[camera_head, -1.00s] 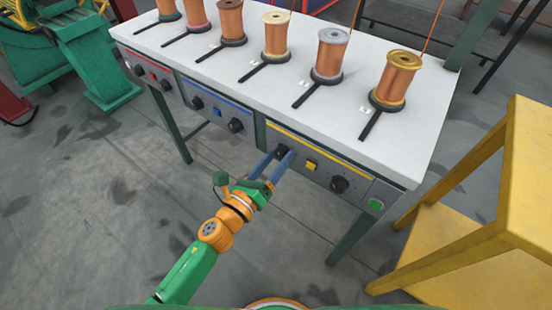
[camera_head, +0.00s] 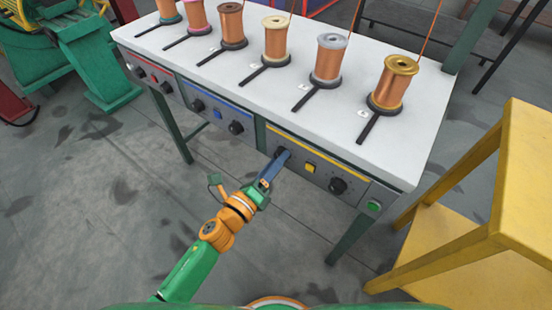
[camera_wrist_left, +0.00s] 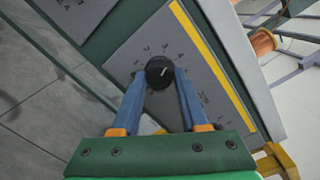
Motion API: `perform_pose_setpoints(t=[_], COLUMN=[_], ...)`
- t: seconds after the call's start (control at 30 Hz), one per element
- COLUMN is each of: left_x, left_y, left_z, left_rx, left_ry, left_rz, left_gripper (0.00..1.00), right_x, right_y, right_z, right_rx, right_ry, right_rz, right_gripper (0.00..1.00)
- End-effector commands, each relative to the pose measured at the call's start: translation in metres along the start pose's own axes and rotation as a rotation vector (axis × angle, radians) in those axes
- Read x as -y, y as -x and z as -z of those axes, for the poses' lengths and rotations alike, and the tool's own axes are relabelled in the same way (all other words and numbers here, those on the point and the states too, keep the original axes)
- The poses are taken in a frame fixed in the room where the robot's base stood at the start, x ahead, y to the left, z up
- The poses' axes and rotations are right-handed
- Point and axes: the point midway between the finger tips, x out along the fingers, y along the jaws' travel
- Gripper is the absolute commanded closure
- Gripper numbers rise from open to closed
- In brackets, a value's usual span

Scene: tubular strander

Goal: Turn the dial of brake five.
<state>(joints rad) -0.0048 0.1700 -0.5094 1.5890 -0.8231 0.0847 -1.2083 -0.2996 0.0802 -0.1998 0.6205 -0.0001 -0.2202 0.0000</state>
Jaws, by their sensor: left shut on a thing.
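The black dial (camera_wrist_left: 159,72) is on the grey panel with the yellow stripe (camera_head: 315,152), at the front of the white table. In the left wrist view it has a white pointer mark and small marks around it. My left gripper (camera_head: 281,154) has its blue fingers on either side of this dial and is shut on it; it also shows in the left wrist view (camera_wrist_left: 160,76). In the head view the fingers mostly hide the dial. My right gripper is not in view.
Several copper spools (camera_head: 394,84) stand on the white table (camera_head: 220,70). Panels with a blue stripe (camera_head: 215,109) and a red stripe lie to the left. A yellow stand (camera_head: 500,230) is at the right.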

Motion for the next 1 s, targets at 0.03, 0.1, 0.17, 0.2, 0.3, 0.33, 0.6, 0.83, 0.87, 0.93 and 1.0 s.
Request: perform_pose_setpoints(t=[0.03,0.1,0.17,0.2,0.3,0.33,0.6,0.83,0.87,0.93,1.0], left_x=[0.002,0.002,0.002,0.002,0.002,0.002,0.003,0.002,0.003,0.003,0.002], left_y=[0.000,0.000,0.000,0.000,0.000,0.000,0.000,0.000,0.000,0.000,0.000], left_z=[-0.002,-0.002,-0.002,-0.002,-0.002,-0.003,-0.003,-0.003,-0.003,-0.003,-0.003], left_rx=[-0.002,-0.004,-0.007,-0.009,-0.013,-0.014,-0.026,-0.037,-0.039,-0.042,-0.045], left_ry=[0.041,0.108,0.165,0.203,0.298,0.326,0.583,0.801,0.829,0.896,0.962], left_rz=[-0.003,-0.005,-0.006,-0.007,-0.010,-0.011,-0.019,-0.026,-0.026,-0.028,-0.030], left_gripper=[1.00,1.00,1.00,1.00,1.00,1.00,1.00,1.00,1.00,1.00,1.00], right_x=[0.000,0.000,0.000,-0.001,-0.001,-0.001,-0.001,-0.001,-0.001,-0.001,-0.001], right_y=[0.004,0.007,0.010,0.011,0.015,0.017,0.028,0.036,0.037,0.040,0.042], right_z=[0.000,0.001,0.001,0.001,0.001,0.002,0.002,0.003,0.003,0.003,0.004], right_rx=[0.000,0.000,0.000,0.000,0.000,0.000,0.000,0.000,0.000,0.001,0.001], right_ry=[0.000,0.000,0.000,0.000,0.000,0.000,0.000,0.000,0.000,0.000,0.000], right_rz=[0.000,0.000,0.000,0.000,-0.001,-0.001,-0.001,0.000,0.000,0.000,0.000], right_gripper=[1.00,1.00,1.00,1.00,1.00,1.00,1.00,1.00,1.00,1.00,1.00])
